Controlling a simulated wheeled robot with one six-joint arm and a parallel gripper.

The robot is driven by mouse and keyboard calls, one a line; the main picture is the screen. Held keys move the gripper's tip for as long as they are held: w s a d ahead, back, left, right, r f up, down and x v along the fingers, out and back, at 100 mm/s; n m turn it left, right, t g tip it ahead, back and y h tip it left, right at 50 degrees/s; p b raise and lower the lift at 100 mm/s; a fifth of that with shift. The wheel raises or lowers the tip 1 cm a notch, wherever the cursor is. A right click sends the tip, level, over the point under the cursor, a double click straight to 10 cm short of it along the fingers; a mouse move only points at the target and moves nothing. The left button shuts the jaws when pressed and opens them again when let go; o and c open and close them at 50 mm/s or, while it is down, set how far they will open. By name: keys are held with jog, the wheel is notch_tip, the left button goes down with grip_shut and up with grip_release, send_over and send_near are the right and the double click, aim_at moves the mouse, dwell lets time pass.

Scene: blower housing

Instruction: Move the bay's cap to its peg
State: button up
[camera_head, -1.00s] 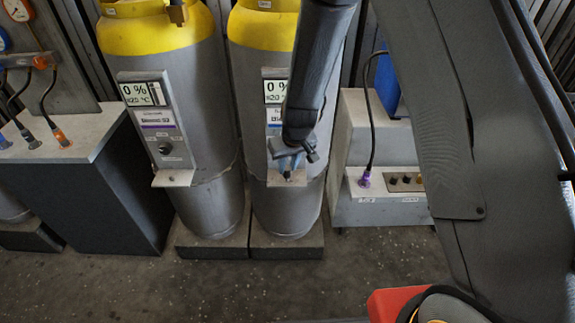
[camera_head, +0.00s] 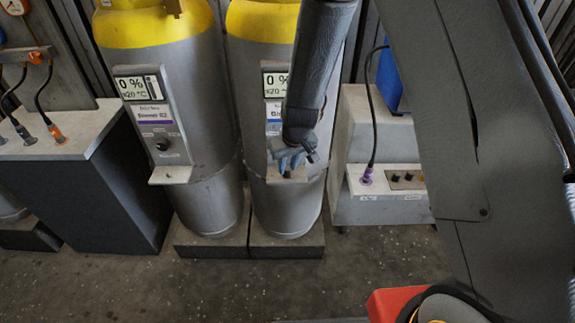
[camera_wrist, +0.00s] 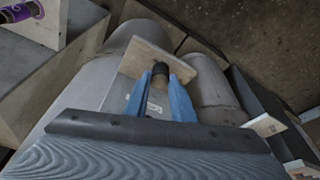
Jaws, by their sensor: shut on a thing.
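My gripper (camera_head: 291,163) is at the front of the right grey cylinder (camera_head: 290,205) with a yellow top, just above its small pale shelf (camera_head: 299,176). In the wrist view, its two blue fingers (camera_wrist: 163,88) are shut on a small dark round cap (camera_wrist: 160,71). The cap is in front of the pale shelf plate (camera_wrist: 140,59); I cannot tell whether it touches the plate. My arm hides much of this cylinder's label panel (camera_head: 274,112). I cannot make out a separate peg for the cap.
The left cylinder (camera_head: 212,205) has a panel with a dark knob (camera_head: 162,144) and its own shelf (camera_head: 170,175). A grey bench with cables (camera_head: 75,140) stands at left. A grey box (camera_head: 380,211) with a purple plug (camera_head: 367,176) stands at right.

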jog(key=shift+f+b, duration=0.25)
jog(key=shift+b, duration=0.05)
jog(key=o, duration=1.1)
jog(key=p+v, duration=0.1)
jog(key=v, duration=0.6)
jog(key=shift+r, duration=0.4)
jog(key=shift+s+d, duration=0.1)
jog(key=shift+s, duration=0.05)
jog(key=s+d+r+m, duration=0.1)
jog(key=s+d+r, duration=0.2)
jog(key=s+d, duration=0.2)
jog(key=s+d+r+m+g, duration=0.1)
jog(key=s+d+r, duration=0.2)
jog(key=s+d, duration=0.2)
jog(key=s+d+r+m+g+h, duration=0.1)
jog(key=s+d+r, duration=0.3)
jog(key=s, duration=0.6)
jog(key=shift+d+m, duration=0.6)
jog(key=shift+d, duration=0.4)
